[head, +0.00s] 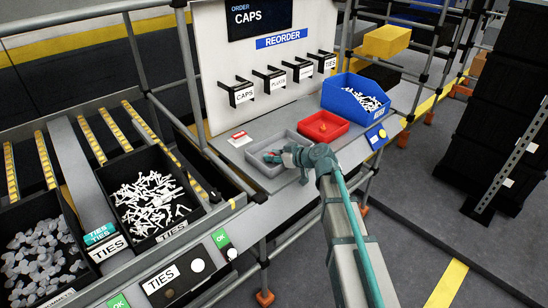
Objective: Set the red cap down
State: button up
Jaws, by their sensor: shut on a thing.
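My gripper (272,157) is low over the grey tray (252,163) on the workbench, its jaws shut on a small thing. A hint of red shows at the fingertips, which fits the red cap, but its shape is too small to make out and the jaws mostly cover it. I cannot tell whether it touches the tray floor. My arm reaches in from the lower right and hides the tray's right end.
A red tray (342,129) with a small orange thing is beside the grey tray. A blue bin (345,103) of white pieces stands farther right. A black bin (118,204) of white ties is at left. The sign board (215,75) stands behind the bench.

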jog(key=o, duration=0.7)
jog(key=shift+s+f, duration=0.25)
jog(key=shift+f, duration=0.45)
jog(key=shift+w+r+p, duration=0.1)
jog(key=shift+r+p, duration=0.65)
jog(key=shift+p, duration=0.4)
jog(key=b+v, duration=0.1)
jog(key=v, duration=1.1)
jog(key=shift+w+a+r+b, duration=0.1)
jog(key=shift+r+b, duration=0.1)
jog(key=shift+b, duration=0.1)
jog(key=shift+r, duration=0.1)
